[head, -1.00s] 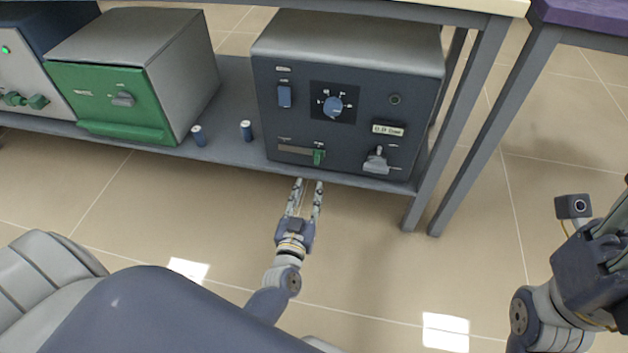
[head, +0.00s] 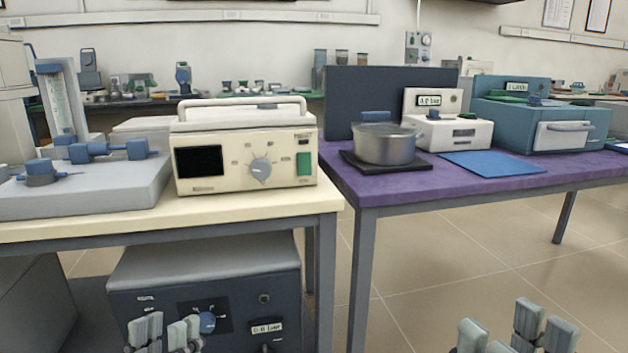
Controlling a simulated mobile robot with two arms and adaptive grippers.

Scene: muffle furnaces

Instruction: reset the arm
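My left gripper (head: 164,335) shows at the bottom left of the head view, in front of the dark furnace under the cream bench. Its fingers point up with a gap between them, and nothing shows between them. My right gripper (head: 515,338) shows at the bottom right over the tiled floor. Its fingers stand apart and look empty. The lower parts of both grippers are cut off by the picture edge. The dark muffle furnace (head: 213,272) has a blue knob and a label, and its lower front is partly hidden.
A cream bench (head: 255,210) bears a beige control box (head: 245,150) and a grey apparatus at left. A purple table (head: 400,190) bears a metal pot (head: 385,143), a white device and a teal box (head: 555,125). The floor at right is clear.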

